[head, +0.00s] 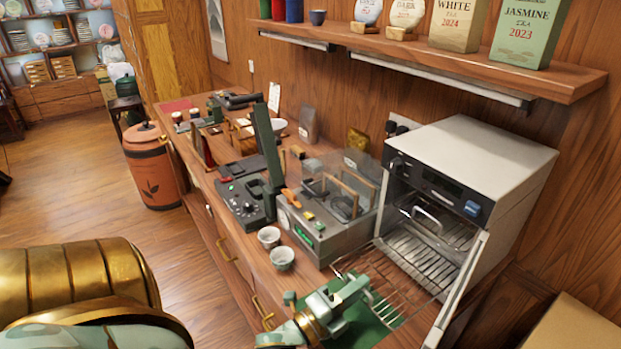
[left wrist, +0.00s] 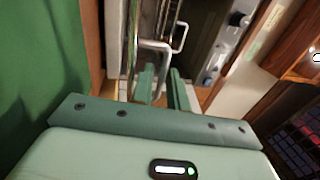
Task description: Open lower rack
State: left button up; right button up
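The white oven (head: 488,150) stands at the right with its glass door (head: 458,295) swung open. The lower rack (head: 386,298), a flat wire grid, extends out of the oven over the counter's front. The upper rack with its raised handle (head: 427,217) is inside the oven. My left gripper (head: 362,284) is at the lower rack's front end. In the left wrist view its green fingers (left wrist: 162,80) are close together around the pale wire handle (left wrist: 153,44); the contact is partly hidden. My right gripper is not in view.
A green mat (head: 362,328) lies under the pulled-out rack. Two small cups (head: 281,259) and a grey machine with a clear cover (head: 325,225) stand left of the oven. A wall shelf (head: 440,58) hangs above. Open floor lies at the left.

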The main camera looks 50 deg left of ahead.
pick_arm(q)
jog(key=v, duration=1.3)
jog(key=shift+s+b, duration=0.35)
jog(key=shift+f, duration=0.1)
